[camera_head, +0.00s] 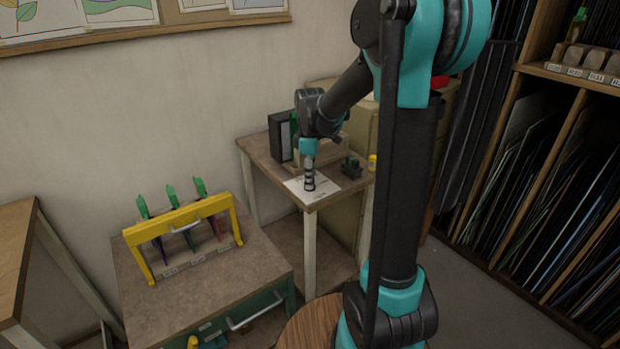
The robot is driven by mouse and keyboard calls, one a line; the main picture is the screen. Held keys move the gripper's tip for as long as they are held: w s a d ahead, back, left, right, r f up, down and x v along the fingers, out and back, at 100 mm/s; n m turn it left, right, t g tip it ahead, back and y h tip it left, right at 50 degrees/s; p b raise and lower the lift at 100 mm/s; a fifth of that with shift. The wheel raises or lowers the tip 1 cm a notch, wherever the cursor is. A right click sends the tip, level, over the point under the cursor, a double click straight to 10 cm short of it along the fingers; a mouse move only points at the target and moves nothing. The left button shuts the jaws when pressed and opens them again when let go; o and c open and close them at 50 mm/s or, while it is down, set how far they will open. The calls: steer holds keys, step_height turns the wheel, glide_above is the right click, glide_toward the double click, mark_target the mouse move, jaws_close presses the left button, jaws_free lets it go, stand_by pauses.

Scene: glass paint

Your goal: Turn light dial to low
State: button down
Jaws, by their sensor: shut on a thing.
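My gripper (309,184) points down over the small brown-topped table (256,150) in the middle of the view. Its dark tip is low over a white sheet (323,186) near the table's front corner. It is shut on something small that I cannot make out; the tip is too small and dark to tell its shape. I cannot pick out a light dial or its marks for certain. A dark upright box with a pale face (280,137) stands at the back of the same table, left of my gripper.
A dark holder (351,167) and a yellow item (372,162) sit at the table's right. A yellow rack (180,218) with several green-handled tools stands on the drawer cabinet (200,305). Shelves (560,130) of sheets line the right. My arm hides part of the middle.

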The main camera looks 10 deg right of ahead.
steer(key=shift+m, duration=0.3)
steer(key=m, duration=0.3)
steer(key=shift+m, duration=2.5)
steer(key=c, duration=1.2)
jaws_free()
step_height(320, 180, up, 12)
